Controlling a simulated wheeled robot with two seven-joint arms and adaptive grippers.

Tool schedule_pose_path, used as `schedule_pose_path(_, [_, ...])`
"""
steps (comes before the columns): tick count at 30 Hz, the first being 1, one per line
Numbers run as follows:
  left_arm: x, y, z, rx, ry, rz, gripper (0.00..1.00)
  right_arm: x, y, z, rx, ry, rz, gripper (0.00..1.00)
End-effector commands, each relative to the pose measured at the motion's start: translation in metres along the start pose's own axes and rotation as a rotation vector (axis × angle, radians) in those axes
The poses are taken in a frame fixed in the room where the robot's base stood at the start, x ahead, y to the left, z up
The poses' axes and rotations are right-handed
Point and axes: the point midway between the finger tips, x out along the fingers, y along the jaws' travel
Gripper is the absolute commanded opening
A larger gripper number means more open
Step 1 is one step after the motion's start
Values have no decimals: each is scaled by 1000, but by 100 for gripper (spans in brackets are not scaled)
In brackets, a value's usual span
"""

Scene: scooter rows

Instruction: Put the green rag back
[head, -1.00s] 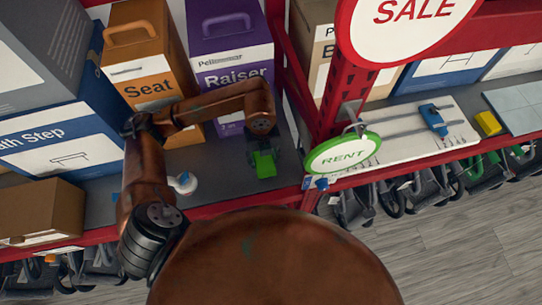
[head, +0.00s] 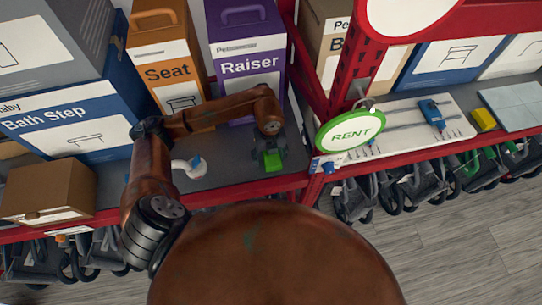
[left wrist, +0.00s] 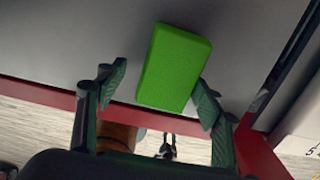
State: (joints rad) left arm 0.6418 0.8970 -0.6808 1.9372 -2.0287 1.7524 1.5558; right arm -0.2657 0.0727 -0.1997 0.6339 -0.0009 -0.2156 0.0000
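The green rag (head: 273,161) is a bright green block-like piece at the grey shelf's front, below the purple box. In the left wrist view the rag (left wrist: 174,68) sits between the spread fingers of my left gripper (left wrist: 160,92). The right-hand finger is close against the rag's edge; I cannot tell whether it touches. A gap shows between the rag and the left-hand finger. In the head view my left gripper (head: 268,150) is right at the rag and partly covers it. My right gripper is not in view.
The orange Seat box (head: 166,67) and purple Raiser box (head: 247,64) stand behind. A white-and-blue item (head: 192,166) lies left of the gripper. A red upright (head: 352,72) and round RENT sign (head: 350,131) stand right. A yellow block (head: 482,119) lies on the right shelf.

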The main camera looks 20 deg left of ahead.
Motion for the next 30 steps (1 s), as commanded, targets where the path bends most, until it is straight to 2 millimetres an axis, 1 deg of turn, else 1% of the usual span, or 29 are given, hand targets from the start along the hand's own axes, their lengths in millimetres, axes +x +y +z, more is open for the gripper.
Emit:
schedule_pose_path(2, [1,-1,2,-2,2,2,64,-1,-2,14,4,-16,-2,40])
schedule_pose_path(6, [2,-3,4,-1,4,4,64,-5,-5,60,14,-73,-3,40])
schedule_pose_path(7, [2,-3,5,-1,4,4,64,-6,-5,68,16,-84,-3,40])
schedule_pose_path(9, [0,-4,5,0,4,3,64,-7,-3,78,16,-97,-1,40])
schedule_pose_path(11, [-3,-4,5,0,3,2,64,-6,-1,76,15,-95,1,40])
schedule_pose_path(14, [-14,-4,6,0,1,2,64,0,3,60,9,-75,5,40])
schedule_pose_path(16, [-27,-4,6,1,-1,0,64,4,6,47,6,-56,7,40])
schedule_pose_path(19, [-48,-5,6,1,-1,1,64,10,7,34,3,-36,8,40])
schedule_pose_path(24, [-83,-5,6,1,-1,1,64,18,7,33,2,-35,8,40])
schedule_pose_path(27, [-99,-4,6,-1,1,1,64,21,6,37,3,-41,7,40])
schedule_pose_path(30, [-110,-4,5,-1,2,2,64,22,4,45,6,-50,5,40])
